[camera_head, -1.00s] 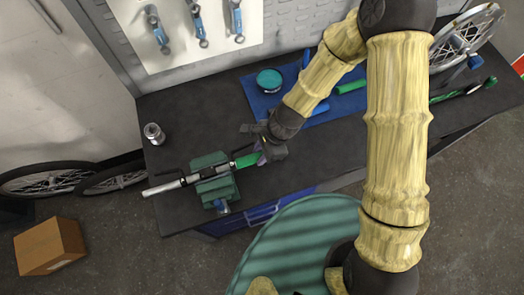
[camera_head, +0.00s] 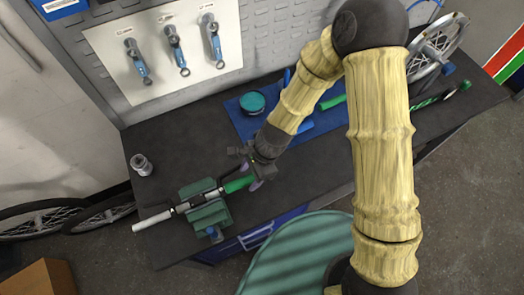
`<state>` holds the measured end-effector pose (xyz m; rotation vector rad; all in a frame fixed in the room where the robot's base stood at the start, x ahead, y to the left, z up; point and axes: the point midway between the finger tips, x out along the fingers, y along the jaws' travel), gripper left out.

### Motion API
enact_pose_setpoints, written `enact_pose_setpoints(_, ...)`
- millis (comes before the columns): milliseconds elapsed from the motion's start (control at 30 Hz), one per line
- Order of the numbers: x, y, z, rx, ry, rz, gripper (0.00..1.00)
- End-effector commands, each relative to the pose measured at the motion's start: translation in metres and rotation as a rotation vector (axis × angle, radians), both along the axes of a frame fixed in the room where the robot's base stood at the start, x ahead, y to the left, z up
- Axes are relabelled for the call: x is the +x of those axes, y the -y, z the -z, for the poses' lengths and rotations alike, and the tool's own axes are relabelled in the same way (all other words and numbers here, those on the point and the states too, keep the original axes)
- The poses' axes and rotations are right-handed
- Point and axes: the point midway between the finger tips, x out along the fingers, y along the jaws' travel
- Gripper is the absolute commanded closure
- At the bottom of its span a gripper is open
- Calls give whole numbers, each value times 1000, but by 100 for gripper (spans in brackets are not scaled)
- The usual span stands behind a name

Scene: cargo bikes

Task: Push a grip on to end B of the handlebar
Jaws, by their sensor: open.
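The handlebar (camera_head: 155,219) is clamped in a green vise (camera_head: 207,209) near the front left of the dark bench. Its left end is bare and pale. A green grip (camera_head: 238,184) is on or against its right end; I cannot tell how far on it sits. My gripper (camera_head: 256,180) is open at the outer right end of this grip, with a purple fingertip showing close to it. The wrist hides part of the jaws, so contact is unclear. Another green grip (camera_head: 331,102) lies on the blue mat. No end letters are readable.
The blue mat (camera_head: 244,122) holds a round teal tin (camera_head: 252,102). A small metal jar (camera_head: 141,165) stands at the bench's left. Wrenches (camera_head: 178,56) hang on the back panel. A wheel (camera_head: 438,43) stands at the back right. Bare bench lies right of my gripper.

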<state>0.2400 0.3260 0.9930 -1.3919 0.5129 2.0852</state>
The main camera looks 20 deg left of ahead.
Motion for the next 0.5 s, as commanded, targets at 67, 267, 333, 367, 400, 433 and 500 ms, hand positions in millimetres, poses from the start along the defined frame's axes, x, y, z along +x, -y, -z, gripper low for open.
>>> enact_pose_setpoints(67,3,2,-9,0,4,0,48)
enact_pose_setpoints(267,11,9,-36,2,5,-1,48)
enact_pose_setpoints(333,14,12,-45,2,4,0,48)
enact_pose_setpoints(367,16,13,-50,2,3,-1,48)
enact_pose_setpoints(400,18,14,-56,2,5,-1,48)
enact_pose_setpoints(433,19,15,-60,2,5,-1,48)
enact_pose_setpoints(500,22,18,-70,2,4,0,48)
